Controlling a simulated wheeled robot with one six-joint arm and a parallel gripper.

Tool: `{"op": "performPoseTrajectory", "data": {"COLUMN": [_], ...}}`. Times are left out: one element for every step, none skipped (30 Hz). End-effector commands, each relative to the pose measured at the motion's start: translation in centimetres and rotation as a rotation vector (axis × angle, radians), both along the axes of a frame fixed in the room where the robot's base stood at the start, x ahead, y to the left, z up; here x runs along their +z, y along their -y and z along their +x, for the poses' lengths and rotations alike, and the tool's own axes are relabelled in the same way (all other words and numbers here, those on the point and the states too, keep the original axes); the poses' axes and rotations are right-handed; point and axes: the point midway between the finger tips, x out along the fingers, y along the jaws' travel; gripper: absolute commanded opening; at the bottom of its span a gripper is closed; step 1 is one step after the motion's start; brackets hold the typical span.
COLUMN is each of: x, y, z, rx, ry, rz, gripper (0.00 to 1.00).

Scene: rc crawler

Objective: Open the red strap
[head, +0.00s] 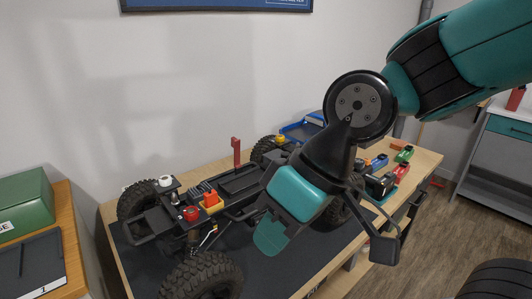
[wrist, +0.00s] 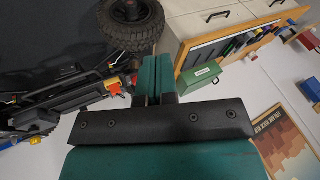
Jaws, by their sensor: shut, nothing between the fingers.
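The red strap (head: 236,152) stands upright on the RC crawler's chassis (head: 240,182), beside the long black tray near the middle. Its top has a short hooked end. My gripper (head: 270,236) is in front of the crawler, to the lower right of the strap and apart from it. In the wrist view the teal fingers (wrist: 152,78) are together with nothing between them. The strap cannot be made out clearly in the wrist view. My gripper hides part of the crawler's near right side in the head view.
The crawler has black tyres (head: 205,277), an orange box (head: 211,202) and a red knob (head: 190,213). It stands on a dark mat on a wooden table. Batteries and a blue tray (head: 300,131) lie at the back right. A green case (head: 26,203) is at left.

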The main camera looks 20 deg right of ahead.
Motion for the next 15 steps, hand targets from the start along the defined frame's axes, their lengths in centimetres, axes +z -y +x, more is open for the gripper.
{"op": "performPoseTrajectory", "data": {"x": [-3.0,-3.8,-4.8,-5.4,-5.9,-6.4,-6.7,-6.9,-7.2,-7.4,-7.6,-7.9,-8.2,-8.4,-8.7], "y": [-0.9,-1.6,-2.3,-2.7,-2.9,-2.9,-2.6,-2.1,-1.1,-0.2,0.8,2.4,3.6,4.8,6.3], "z": [1.7,2.8,4.6,5.9,7.4,9.5,11.0,12.4,14.4,15.7,16.9,18.4,19.3,20.1,21.0], "rx": [-0.059,-0.101,-0.167,-0.225,-0.286,-0.376,-0.446,-0.518,-0.617,-0.689,-0.761,-0.854,-0.918,-0.978,-1.050], "ry": [0.011,0.022,0.039,0.050,0.063,0.079,0.090,0.100,0.115,0.125,0.135,0.147,0.157,0.165,0.177], "rz": [0.089,0.157,0.255,0.335,0.417,0.528,0.610,0.689,0.793,0.867,0.936,1.020,1.078,1.129,1.190], "gripper": [0.00,0.00,0.00,0.00,0.00,0.00,0.00,0.00,0.00,0.00,0.00,0.00,0.00,0.00,0.00]}}
